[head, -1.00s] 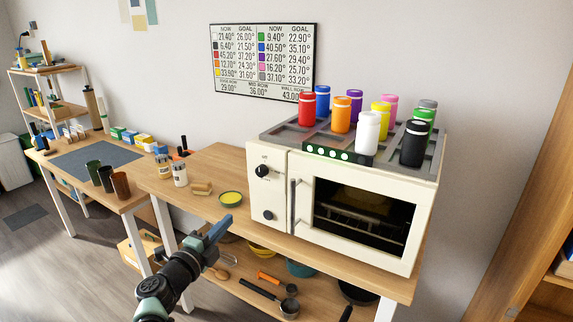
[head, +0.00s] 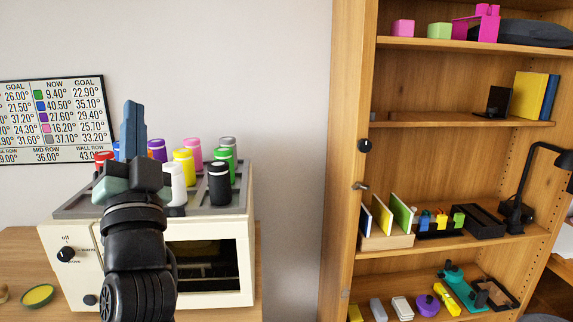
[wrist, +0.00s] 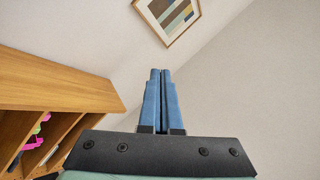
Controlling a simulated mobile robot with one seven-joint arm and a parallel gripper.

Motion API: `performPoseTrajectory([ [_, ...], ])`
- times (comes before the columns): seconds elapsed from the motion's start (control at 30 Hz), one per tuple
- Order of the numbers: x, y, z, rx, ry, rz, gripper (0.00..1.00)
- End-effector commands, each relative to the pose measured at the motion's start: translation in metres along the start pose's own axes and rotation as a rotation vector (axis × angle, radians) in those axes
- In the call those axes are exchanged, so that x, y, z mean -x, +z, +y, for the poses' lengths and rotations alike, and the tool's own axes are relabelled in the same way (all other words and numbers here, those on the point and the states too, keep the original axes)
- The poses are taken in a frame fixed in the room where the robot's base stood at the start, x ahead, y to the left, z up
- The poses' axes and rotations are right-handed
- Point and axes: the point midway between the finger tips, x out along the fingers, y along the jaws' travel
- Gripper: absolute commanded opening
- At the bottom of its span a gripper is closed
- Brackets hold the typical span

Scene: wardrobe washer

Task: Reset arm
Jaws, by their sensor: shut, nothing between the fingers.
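My gripper (head: 132,130) points upward in the head view, in front of the white oven and the wall. Its blue fingers are together with nothing between them. In the wrist view my gripper (wrist: 160,75) also shows its two blue fingers side by side and empty, pointing toward the wall and ceiling. My arm hides the left part of the oven (head: 240,245) and some of the coloured bottles on its top.
Coloured bottles, among them a black one (head: 219,183), stand in a grey rack on the oven. A wooden shelf unit (head: 345,120) holds blocks, books and trays at the right. A number board (head: 50,118) hangs at left. A framed picture (wrist: 168,17) shows in the wrist view.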

Motion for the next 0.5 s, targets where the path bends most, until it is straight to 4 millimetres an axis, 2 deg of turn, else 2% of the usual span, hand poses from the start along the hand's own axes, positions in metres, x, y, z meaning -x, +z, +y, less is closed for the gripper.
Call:
performPoseTrajectory([
  [0.03,0.002,-0.043,-0.002,0.113,-0.006,0.027,0.0],
  [0.2,0.028,-0.154,-0.013,0.479,0.037,0.086,0.0],
  [0.3,0.052,-0.21,-0.02,0.672,0.102,0.122,0.0],
  [0.4,0.076,-0.253,-0.028,0.817,0.173,0.155,0.0],
  [0.5,0.096,-0.282,-0.035,0.91,0.23,0.181,0.0],
])
